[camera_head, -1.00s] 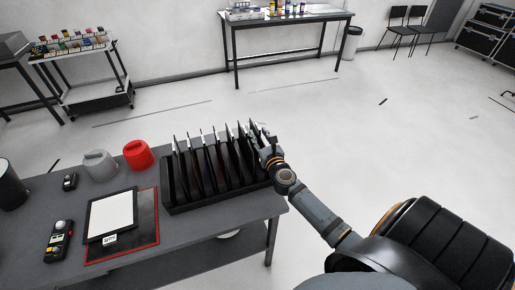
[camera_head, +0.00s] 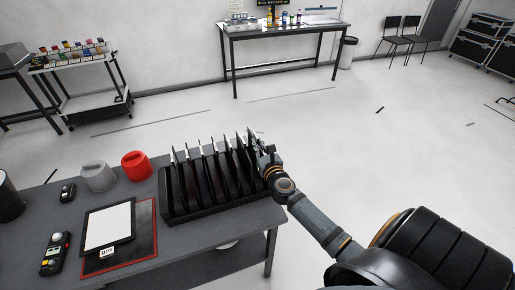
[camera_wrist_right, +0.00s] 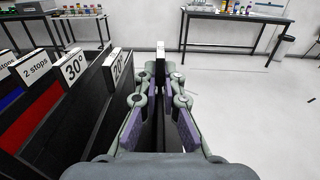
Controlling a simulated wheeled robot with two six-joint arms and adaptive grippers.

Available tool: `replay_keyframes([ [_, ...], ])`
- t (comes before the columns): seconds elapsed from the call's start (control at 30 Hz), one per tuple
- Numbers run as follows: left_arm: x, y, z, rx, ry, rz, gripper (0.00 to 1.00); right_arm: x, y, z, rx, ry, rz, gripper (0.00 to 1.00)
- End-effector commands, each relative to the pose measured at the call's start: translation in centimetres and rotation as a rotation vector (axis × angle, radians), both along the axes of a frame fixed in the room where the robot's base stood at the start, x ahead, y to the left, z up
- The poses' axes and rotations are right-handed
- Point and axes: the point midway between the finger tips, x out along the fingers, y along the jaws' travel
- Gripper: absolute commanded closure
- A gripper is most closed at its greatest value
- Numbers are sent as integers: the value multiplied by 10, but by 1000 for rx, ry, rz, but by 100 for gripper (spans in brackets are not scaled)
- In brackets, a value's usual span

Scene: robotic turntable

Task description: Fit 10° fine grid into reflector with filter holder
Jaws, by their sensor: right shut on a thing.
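A black slotted rack (camera_head: 215,205) stands at the right end of the grey table, with several thin dark panels upright in it. My right gripper (camera_head: 263,152) is at the rack's right end. In the right wrist view my right gripper (camera_wrist_right: 159,78) is shut on a thin dark panel with a white top tab (camera_wrist_right: 160,54), seen edge-on, so its label is unreadable. Beside it on the left are panels tabbed 20° (camera_wrist_right: 118,66) and 30° (camera_wrist_right: 73,67). A dark cylinder (camera_head: 9,196) is cut off at the left edge; I cannot tell whether it is the reflector. My left gripper is out of view.
The table also holds a red cup-like thing (camera_head: 136,166), a grey one (camera_head: 98,176), a handheld meter (camera_head: 54,254), a small black device (camera_head: 67,192) and a white-faced panel (camera_head: 109,228) on a red-edged dark sheet. Open floor lies right of the table.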

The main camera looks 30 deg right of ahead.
Motion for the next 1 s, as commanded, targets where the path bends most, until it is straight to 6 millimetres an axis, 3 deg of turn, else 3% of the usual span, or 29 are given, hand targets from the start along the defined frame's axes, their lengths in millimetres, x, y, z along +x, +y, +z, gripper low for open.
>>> replay_keyframes([
  [0.27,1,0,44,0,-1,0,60,0,0,69,-1,-5,2,100],
  [0.5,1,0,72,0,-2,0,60,1,1,149,-5,-7,5,100],
  [0.8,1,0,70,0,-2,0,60,1,1,237,-7,-7,3,100],
  [1.0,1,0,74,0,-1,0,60,0,1,267,-3,-3,2,100],
])
